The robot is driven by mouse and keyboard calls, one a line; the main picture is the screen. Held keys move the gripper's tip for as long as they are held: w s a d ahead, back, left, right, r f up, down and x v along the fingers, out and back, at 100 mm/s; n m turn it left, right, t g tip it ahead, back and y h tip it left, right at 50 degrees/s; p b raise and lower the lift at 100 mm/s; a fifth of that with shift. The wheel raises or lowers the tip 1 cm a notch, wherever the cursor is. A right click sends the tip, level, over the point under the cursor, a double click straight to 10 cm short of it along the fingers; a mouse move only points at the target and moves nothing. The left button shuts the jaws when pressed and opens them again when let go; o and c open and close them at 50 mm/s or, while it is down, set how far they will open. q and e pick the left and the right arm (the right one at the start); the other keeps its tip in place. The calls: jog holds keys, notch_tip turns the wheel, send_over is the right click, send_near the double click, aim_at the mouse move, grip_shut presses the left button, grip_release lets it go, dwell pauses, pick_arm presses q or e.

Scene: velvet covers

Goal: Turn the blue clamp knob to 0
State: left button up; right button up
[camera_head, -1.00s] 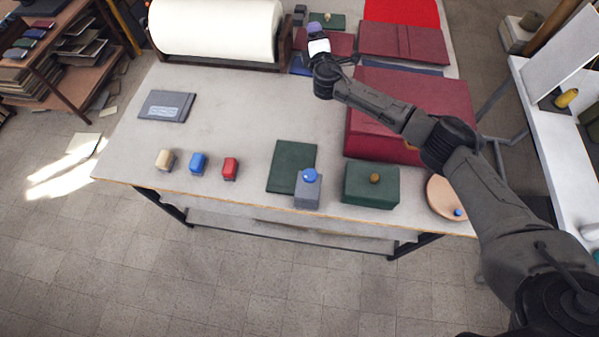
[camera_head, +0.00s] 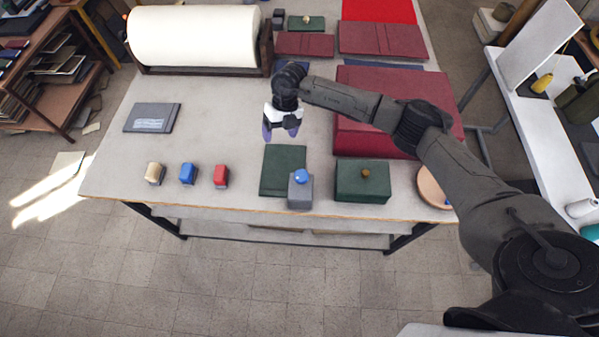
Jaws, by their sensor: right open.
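The blue clamp knob (camera_head: 301,176) sits on top of a small grey block (camera_head: 300,195) at the front edge of the table, at the lower right corner of a flat green cover (camera_head: 282,165). Any marking on the knob is too small to read. My right gripper (camera_head: 281,132) is above the table, up and slightly left of the knob in the picture, pointing down. Its purple-tipped fingers are apart and empty, and it does not touch the knob. My left gripper does not show.
A green box with a brass knob (camera_head: 362,182) stands right of the clamp, with a large dark red box (camera_head: 340,135) behind it. A white roll (camera_head: 195,38) lies at the back.

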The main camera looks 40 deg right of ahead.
aim_at(301, 175)
jog(key=s+d+m+g+h, duration=0.2)
jog(key=s+d+g, duration=0.1)
jog(key=s, duration=0.2)
jog(key=p+x, duration=0.1)
jog(key=x, duration=0.3)
jog(key=p+x, duration=0.1)
jog(key=x, duration=0.3)
jog(key=a+p+x, duration=0.1)
jog(key=x, duration=0.3)
jog(key=shift+f, duration=0.15)
jog(key=shift+s+f, duration=0.1)
jog(key=shift+f, duration=0.35)
jog(key=c, duration=0.7)
jog(key=shift+c, duration=1)
